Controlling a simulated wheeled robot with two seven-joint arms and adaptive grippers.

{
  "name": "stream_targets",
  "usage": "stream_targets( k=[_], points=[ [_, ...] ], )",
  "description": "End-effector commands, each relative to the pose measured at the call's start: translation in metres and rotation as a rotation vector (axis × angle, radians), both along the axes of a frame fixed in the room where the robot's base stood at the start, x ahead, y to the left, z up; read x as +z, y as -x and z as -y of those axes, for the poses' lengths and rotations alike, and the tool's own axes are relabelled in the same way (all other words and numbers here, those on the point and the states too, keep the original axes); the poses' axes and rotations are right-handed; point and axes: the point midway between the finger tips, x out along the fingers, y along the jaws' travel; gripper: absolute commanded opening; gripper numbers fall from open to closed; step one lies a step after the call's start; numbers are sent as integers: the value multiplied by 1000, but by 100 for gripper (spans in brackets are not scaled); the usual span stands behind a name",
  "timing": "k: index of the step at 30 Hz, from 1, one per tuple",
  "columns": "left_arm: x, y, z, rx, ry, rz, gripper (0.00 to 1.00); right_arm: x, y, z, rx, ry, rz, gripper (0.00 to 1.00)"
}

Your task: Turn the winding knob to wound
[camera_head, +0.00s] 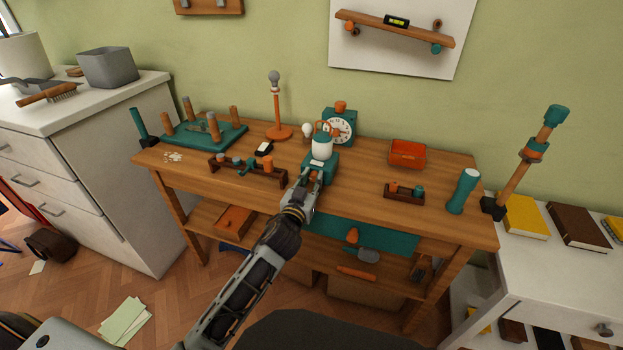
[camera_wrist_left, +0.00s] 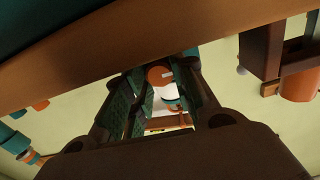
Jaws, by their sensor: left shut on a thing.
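A teal device (camera_head: 318,165) with a white domed top (camera_head: 322,147) stands on the wooden workbench near its front edge. My left gripper (camera_head: 308,181) reaches it from the front and is shut at its near side. The gripper hides that side in the head view, so the winding knob does not show there. In the left wrist view, an orange round part (camera_wrist_left: 158,75), seemingly the winding knob, lies between my fingers (camera_wrist_left: 160,92). The knob's setting cannot be read. My right gripper is not in view.
A teal clock (camera_head: 338,128) stands behind the device, with an orange lamp-like stand (camera_head: 277,110) to its left. A wooden rack (camera_head: 247,170) lies left of my gripper. An orange box (camera_head: 407,154) and a teal cylinder (camera_head: 462,190) stand right.

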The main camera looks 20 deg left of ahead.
Motion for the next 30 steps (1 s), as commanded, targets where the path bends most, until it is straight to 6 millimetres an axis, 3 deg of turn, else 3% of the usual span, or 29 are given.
stream_targets(
  k=[15,30],
  points=[
    [1,0,1,0,-307,9,2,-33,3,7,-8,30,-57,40],
    [0,0,1,-1,-363,13,2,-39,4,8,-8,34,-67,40]
  ],
)
